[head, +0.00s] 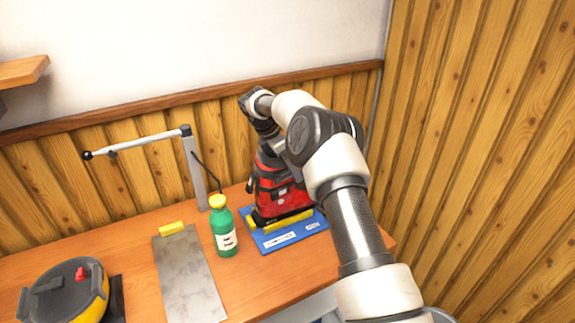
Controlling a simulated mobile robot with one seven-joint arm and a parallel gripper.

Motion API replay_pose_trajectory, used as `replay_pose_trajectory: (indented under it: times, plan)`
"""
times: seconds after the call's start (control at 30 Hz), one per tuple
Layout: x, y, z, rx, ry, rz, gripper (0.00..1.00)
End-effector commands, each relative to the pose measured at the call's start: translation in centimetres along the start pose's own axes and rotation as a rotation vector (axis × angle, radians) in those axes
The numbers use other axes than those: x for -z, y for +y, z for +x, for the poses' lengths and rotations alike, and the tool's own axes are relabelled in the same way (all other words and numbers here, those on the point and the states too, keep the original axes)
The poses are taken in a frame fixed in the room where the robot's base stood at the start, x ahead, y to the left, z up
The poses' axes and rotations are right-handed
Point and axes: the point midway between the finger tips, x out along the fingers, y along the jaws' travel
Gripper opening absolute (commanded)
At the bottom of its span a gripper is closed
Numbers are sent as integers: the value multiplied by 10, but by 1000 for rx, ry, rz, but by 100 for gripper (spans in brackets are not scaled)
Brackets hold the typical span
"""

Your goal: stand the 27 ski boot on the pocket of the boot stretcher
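A red and black ski boot (283,193) stands upright at the back right of the bench, on or just above a blue plate (300,236). Yellow strips show beside its sole, and white labels lie on the plate's front. I cannot read a size on the boot, and I cannot tell if its sole is fully seated. My gripper (265,132) is at the top of the boot's cuff, pointing down. My arm and the cuff hide its fingertips, so its grip does not show.
A green bottle (225,232) with a yellow cap stands close left of the blue plate. A grey post with a long lever (150,143) rises behind it. A metal plate (188,275) and a yellow-black round device (68,293) lie left. A wooden wall (475,150) bounds the right.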

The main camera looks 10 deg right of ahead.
Motion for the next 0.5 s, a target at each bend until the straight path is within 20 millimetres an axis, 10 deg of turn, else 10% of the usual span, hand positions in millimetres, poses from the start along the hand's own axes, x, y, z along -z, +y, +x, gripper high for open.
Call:
replay_pose_trajectory:
  times: [0.5]
  plan:
    - [0, 1, 2, -4, -3, 2, 19]
